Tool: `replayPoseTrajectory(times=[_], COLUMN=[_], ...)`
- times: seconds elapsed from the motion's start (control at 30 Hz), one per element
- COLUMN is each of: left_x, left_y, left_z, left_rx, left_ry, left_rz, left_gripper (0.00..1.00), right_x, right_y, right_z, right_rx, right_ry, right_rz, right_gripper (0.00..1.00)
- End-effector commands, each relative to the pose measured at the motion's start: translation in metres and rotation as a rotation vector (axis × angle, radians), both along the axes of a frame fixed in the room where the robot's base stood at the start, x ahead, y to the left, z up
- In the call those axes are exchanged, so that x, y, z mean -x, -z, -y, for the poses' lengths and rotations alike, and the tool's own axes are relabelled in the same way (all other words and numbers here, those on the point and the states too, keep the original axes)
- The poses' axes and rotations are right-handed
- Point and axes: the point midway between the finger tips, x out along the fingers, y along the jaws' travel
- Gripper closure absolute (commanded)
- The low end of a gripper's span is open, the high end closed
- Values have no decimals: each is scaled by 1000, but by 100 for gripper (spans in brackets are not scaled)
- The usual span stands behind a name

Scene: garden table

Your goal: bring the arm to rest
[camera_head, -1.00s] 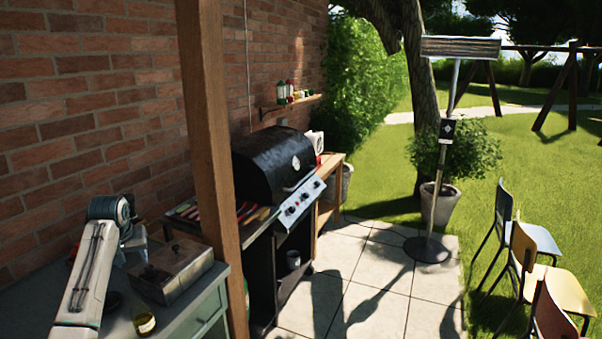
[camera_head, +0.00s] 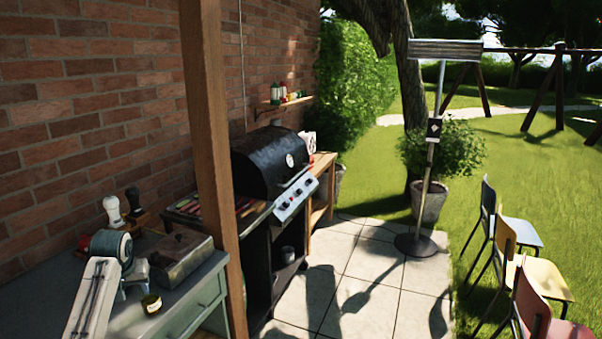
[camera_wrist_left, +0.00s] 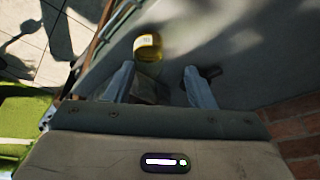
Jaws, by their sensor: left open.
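My left arm comes in at the lower left of the head view, over the grey-green side cabinet (camera_head: 50,290). My left gripper (camera_head: 137,272) is partly hidden behind its own wrist. In the left wrist view its two fingers (camera_wrist_left: 160,86) stand apart with nothing held between them. A small jar with a yellow label (camera_head: 151,304) stands on the cabinet top, close to the gripper. The jar also shows in the left wrist view (camera_wrist_left: 148,46), beyond the fingertips and apart from them. My right gripper is in neither view.
A lidded metal box (camera_head: 182,258) stands beside the gripper. A white-topped bottle (camera_head: 113,210) and a dark one (camera_head: 134,201) stand by the brick wall. A wooden post (camera_head: 210,150) rises in front of the black grill (camera_head: 268,160). Paving and chairs lie to the right.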

Motion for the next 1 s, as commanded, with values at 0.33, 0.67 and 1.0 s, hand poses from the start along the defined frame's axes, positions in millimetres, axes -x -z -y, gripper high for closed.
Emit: replayPoseTrajectory(times=[0.33, 0.67, 1.0], left_x=[79, 221, 359], left_y=[90, 162, 171], left_z=[49, 110, 151], left_rx=[-45, -64, -53], left_ry=[117, 260, 350], left_rz=[-35, -62, -74], left_gripper=[50, 50, 50], right_x=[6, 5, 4], right_y=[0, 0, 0], right_z=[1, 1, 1], right_rx=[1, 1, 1], right_ry=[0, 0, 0], right_rz=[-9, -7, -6], right_gripper=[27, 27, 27])
